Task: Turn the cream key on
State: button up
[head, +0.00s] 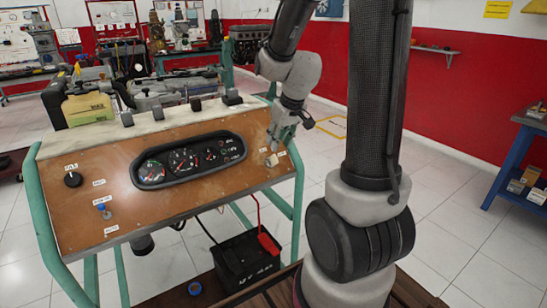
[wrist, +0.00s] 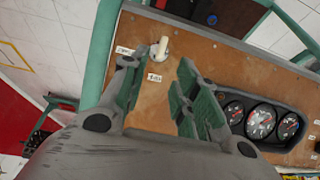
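The cream key (head: 272,161) is on the right side of the sloped brown panel (head: 110,235), beside small white labels. In the wrist view the cream key (wrist: 162,47) stands out from a pale round base, with labels to its left and below. My gripper (head: 274,139) is just above the key in the head view. In the wrist view my gripper (wrist: 158,72) is open, its green-padded fingers apart with nothing between them. The key shows beyond the gap between the fingertips, and I see no contact.
A gauge cluster (head: 188,160) is mid-panel. A black knob (head: 73,180) and a blue key (head: 101,207) are at its left. Engine parts (head: 88,108) stand behind the panel's top ledge. A black battery (head: 243,262) with a red clamp sits below.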

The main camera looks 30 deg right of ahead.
aim_at(274, 160)
jog(key=x, duration=0.7)
jog(key=shift+f, duration=0.2)
grip_shut()
